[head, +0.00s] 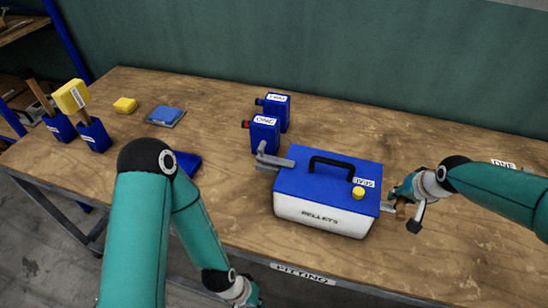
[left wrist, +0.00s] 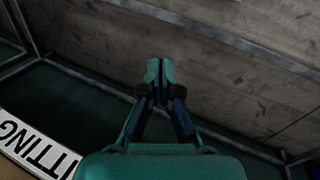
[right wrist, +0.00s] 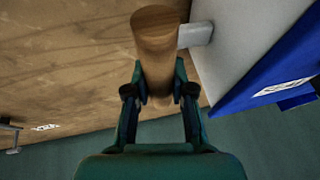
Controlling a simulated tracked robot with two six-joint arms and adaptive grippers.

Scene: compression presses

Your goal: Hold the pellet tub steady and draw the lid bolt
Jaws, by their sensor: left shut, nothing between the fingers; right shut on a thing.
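The pellet tub (head: 318,214), white with a blue lid (head: 305,170) and black handle, stands upright on the bench. A grey metal piece (head: 272,160), perhaps the lid bolt, sits at the lid's left end. A yellow knob (head: 358,191) is on the lid's right part. My right gripper (head: 403,203) is shut on a wooden grip (right wrist: 157,35) beside the tub's right end; a grey stub (right wrist: 195,35) links it to the white wall. My left gripper (left wrist: 158,72) is shut and empty, below the bench's front edge, mostly cut off in the head view.
Two blue bottles (head: 265,135) stand behind the tub's left end. A yellow block (head: 125,105), a blue pad (head: 166,116) and blue holders (head: 95,135) are at the left. The FITTING label (head: 303,273) marks the front edge.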

